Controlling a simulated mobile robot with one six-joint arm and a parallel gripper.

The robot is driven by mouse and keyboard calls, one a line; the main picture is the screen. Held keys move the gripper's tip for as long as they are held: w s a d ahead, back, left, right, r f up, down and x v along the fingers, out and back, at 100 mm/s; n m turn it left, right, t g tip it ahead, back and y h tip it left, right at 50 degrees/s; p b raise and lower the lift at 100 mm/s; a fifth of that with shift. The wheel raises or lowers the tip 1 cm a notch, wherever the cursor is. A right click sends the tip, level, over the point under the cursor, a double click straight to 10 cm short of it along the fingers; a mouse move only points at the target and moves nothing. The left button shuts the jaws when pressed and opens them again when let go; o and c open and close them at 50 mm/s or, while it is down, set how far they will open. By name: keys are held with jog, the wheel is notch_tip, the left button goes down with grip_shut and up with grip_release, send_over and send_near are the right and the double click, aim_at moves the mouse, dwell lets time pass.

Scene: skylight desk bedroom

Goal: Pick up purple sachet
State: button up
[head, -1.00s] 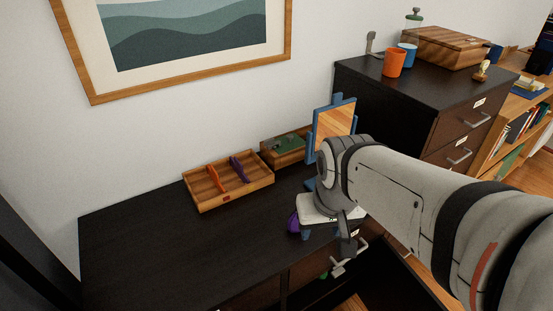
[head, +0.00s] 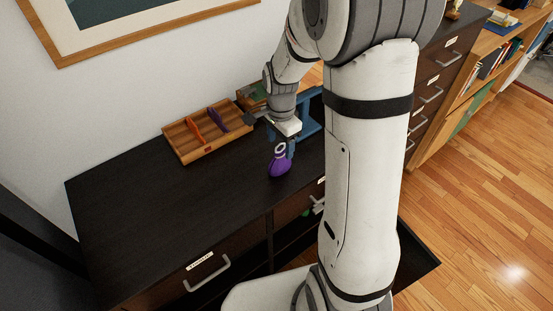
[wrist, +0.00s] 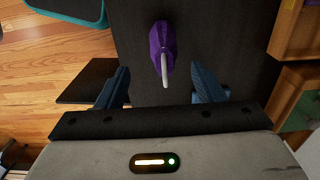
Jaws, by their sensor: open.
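The purple sachet (head: 279,166) stands on the dark desk top near its front edge, with a pale loop at its top. My gripper (head: 282,143) is just above and behind it in the head view. In the wrist view the sachet (wrist: 161,42) lies ahead of my gripper (wrist: 160,76), roughly centred between the two blue fingers. The loop points back toward the palm and reaches near the fingertips. The fingers are apart and nothing is held.
A wooden tray (head: 211,151) with orange and purple items sits at the back of the desk (head: 165,205). A blue stand (head: 310,122) is close to my gripper's right. Open drawers are below the front edge. The desk's left part is clear.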

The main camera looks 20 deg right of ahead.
aim_at(280, 152)
jog(key=shift+w+d+f+p, duration=0.1)
jog(key=shift+f+p, duration=0.1)
jog(key=shift+f, duration=1.4)
jog(key=shift+w+f+p, duration=0.1)
jog(key=shift+f+p, duration=0.1)
jog(key=shift+f, duration=1.35)
jog(key=shift+c, duration=0.5)
jog(key=c, duration=1)
jog(key=shift+r, duration=0.1)
